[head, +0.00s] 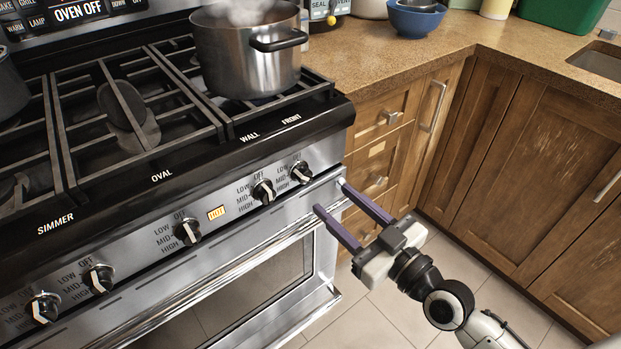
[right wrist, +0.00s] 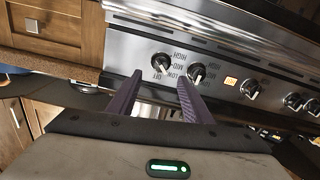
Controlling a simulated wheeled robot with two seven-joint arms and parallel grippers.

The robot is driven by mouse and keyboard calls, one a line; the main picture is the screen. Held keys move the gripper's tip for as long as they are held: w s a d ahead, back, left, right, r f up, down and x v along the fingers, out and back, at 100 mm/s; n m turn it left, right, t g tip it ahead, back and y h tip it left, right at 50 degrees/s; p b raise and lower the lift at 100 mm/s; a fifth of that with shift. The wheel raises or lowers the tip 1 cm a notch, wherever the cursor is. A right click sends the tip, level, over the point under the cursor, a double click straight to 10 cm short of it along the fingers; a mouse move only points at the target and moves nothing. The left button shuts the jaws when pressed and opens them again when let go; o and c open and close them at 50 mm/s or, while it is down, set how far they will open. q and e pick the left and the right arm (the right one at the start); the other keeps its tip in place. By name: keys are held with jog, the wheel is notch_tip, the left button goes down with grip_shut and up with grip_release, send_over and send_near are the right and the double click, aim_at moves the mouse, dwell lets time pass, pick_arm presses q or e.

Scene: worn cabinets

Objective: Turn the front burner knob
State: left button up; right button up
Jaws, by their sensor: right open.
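The front burner knob (head: 301,172) is the rightmost black-and-silver knob on the steel stove panel, below the FRONT label. It also shows in the right wrist view (right wrist: 161,62), just beyond and between the fingertips. The WALL knob (head: 264,191) sits close beside it on the left, and also shows in the right wrist view (right wrist: 197,72). My right gripper (head: 330,195) is open and empty, its purple fingers pointing at the panel, apart from the knob. My left gripper is not in view.
A steaming steel pot (head: 248,50) stands on the burner above these knobs. The oven door handle (head: 230,262) runs below the panel. Wooden drawers (head: 378,168) adjoin the stove's right side. Open floor (head: 375,325) lies below my right gripper.

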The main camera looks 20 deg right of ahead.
aim_at(308, 179)
jog(key=x, duration=0.9)
jog(key=shift+a+f, duration=0.1)
jog(key=shift+c, duration=0.2)
jog(key=c, duration=1)
